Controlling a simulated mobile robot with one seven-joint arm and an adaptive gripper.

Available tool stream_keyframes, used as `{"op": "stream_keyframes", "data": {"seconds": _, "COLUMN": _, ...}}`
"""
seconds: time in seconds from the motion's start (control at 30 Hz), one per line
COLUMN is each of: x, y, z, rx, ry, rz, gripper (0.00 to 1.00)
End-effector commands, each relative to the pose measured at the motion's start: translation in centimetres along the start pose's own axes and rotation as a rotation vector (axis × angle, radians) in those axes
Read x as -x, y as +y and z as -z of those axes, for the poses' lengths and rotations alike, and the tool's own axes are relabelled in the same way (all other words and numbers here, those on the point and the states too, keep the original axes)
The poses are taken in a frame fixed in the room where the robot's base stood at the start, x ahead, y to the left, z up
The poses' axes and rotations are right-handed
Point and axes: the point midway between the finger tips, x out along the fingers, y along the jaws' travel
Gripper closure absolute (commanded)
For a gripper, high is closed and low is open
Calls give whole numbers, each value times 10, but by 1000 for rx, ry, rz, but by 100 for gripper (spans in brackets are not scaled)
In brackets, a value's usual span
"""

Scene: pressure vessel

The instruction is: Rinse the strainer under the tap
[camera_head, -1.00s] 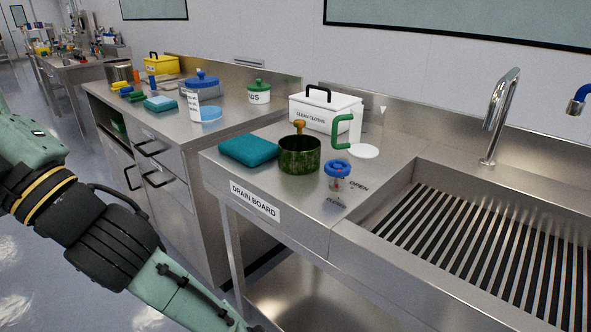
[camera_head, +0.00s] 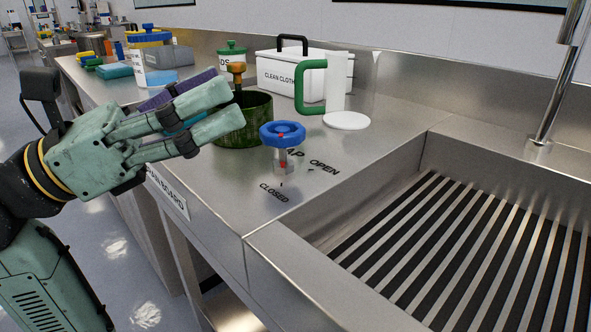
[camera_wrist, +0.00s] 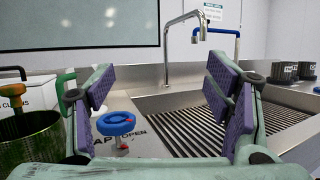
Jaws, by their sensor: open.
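A green mottled pot-like vessel (camera_head: 250,118) with a brown-topped upright handle stands on the drain board; it looks like the strainer, though its mesh is not clear. It also shows at the left of the wrist view (camera_wrist: 38,140). The blue tap handle (camera_head: 283,133) stands on the drain board to its right, by OPEN and CLOSED marks. The tap spout (camera_wrist: 168,50) rises behind the sink (camera_head: 400,235). No water shows. My gripper (camera_head: 229,106) is open and empty, its fingers overlapping the vessel's left side in the head view. The blue handle appears between the fingers in the wrist view.
A white upright piece with a green handle (camera_head: 310,88) and a white clean-cloths box (camera_head: 290,76) stand behind the vessel. A teal pad is mostly hidden behind my fingers. The sink's slatted floor is clear.

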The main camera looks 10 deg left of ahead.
Motion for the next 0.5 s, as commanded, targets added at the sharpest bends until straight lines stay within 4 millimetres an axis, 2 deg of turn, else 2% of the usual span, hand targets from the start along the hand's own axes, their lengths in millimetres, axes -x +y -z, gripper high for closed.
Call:
{"op": "stream_keyframes", "data": {"seconds": 0.03, "x": 12, "y": 15, "z": 32, "rx": -9, "ry": 96, "rz": -57, "gripper": 28}}
{"op": "stream_keyframes", "data": {"seconds": 0.1, "x": 22, "y": 33, "z": 57, "rx": -12, "ry": 208, "rz": -118, "gripper": 28}}
{"op": "stream_keyframes", "data": {"seconds": 0.17, "x": 30, "y": 43, "z": 72, "rx": -11, "ry": 274, "rz": -154, "gripper": 28}}
{"op": "stream_keyframes", "data": {"seconds": 0.27, "x": 35, "y": 52, "z": 83, "rx": -8, "ry": 334, "rz": -184, "gripper": 28}}
{"op": "stream_keyframes", "data": {"seconds": 0.33, "x": 32, "y": 54, "z": 86, "rx": -7, "ry": 345, "rz": -188, "gripper": 28}}
{"op": "stream_keyframes", "data": {"seconds": 0.5, "x": 7, "y": 58, "z": 93, "rx": -6, "ry": 343, "rz": -183, "gripper": 28}}
